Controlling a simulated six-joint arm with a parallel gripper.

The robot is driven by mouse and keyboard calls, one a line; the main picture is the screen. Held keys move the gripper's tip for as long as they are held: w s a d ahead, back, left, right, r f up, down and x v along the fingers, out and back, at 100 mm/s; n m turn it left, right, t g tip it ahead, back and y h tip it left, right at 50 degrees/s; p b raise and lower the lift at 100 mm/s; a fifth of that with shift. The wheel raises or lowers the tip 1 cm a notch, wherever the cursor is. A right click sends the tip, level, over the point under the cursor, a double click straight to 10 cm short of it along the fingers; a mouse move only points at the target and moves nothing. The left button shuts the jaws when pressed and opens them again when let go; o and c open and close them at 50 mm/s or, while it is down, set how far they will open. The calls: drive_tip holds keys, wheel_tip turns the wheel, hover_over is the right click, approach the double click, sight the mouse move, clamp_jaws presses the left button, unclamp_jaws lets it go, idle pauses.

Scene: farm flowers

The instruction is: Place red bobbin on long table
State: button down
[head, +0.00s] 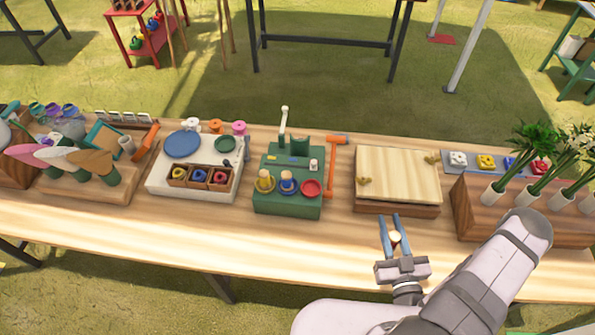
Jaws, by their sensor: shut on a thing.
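The long table (120,225) is pale wood and runs across the view. My gripper (392,224) has two blue fingers and is over the table's front part, just in front of the pale wooden box. It is shut on a small round thing with a pale tan face (396,237); I cannot clearly see red on it, or its height above the table. The green stand (290,209) has a yellow bobbin (265,181), a blue bobbin (288,183) and a bare red round seat (311,188).
The pale-lidded wooden box (398,175) stands just behind my gripper. Flower vases in a brown block (465,205) stand to the right. A white board with a compartment tray (168,184) is left of the stand. The table's front strip is mostly clear.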

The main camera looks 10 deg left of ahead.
wheel_tip(320, 180, down, 6)
drive_tip(key=b, duration=0.5)
drive_tip(key=shift+f+b, duration=0.2)
drive_tip(key=shift+b, duration=0.15)
drive_tip(key=shift+f+b, duration=1.65)
drive_tip(key=shift+f, duration=0.2)
drive_tip(key=shift+f, duration=0.2)
drive_tip(key=c, duration=1.5)
unclamp_jaws()
drive_tip(key=shift+r, duration=0.1)
